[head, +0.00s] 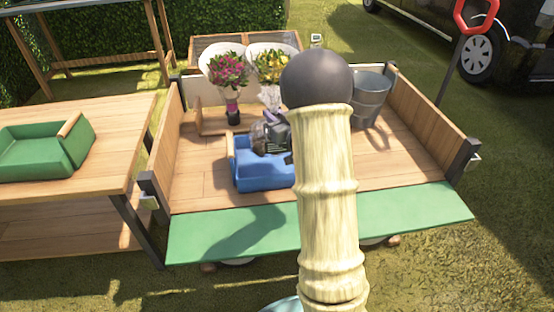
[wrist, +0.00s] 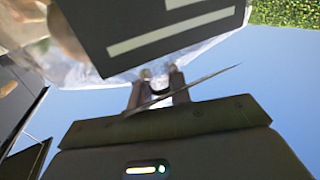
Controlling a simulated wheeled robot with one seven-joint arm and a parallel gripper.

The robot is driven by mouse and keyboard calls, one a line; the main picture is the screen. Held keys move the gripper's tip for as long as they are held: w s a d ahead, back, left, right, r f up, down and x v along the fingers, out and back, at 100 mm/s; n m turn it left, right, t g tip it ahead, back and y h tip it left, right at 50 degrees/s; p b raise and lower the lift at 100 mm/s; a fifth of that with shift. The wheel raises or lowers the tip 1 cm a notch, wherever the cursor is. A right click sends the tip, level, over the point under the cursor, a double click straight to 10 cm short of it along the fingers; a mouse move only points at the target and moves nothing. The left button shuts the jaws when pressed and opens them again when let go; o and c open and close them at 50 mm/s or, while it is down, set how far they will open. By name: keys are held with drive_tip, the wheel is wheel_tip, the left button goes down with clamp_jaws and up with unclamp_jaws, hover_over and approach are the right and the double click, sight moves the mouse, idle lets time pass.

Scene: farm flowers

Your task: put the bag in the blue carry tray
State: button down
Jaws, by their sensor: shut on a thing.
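The bag (head: 268,136) is a clear wrapper with a dark label and brownish contents. In the head view it shows at the blue carry tray (head: 262,178), over its back part. I cannot tell whether it touches the tray. In the wrist view the bag (wrist: 75,62) fills the upper left, its black label with pale stripes close to the camera. My gripper (wrist: 160,78) is shut on the bag's clear wrapper edge. In the head view my arm hides the gripper and the tray's right side.
The blue tray sits on the wooden cart bed (head: 400,160), with a green flap (head: 220,232) in front. Flower bouquets (head: 228,72) and a metal bucket (head: 370,100) stand behind. A green tray (head: 35,150) lies on the left table (head: 110,125). Wooden side walls (head: 430,112) bound the cart.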

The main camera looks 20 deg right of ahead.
drive_tip(key=shift+w+r, duration=0.1)
drive_tip(key=shift+w, duration=0.05)
drive_tip(key=shift+a, duration=0.15)
drive_tip(key=shift+s+f, duration=0.2)
drive_tip(key=shift+f, duration=0.1)
wheel_tip(320, 180, down, 5)
drive_tip(key=b, duration=0.2)
drive_tip(key=shift+f+b, duration=0.2)
drive_tip(key=shift+b, duration=0.15)
drive_tip(key=shift+f, duration=0.1)
drive_tip(key=shift+w, duration=0.1)
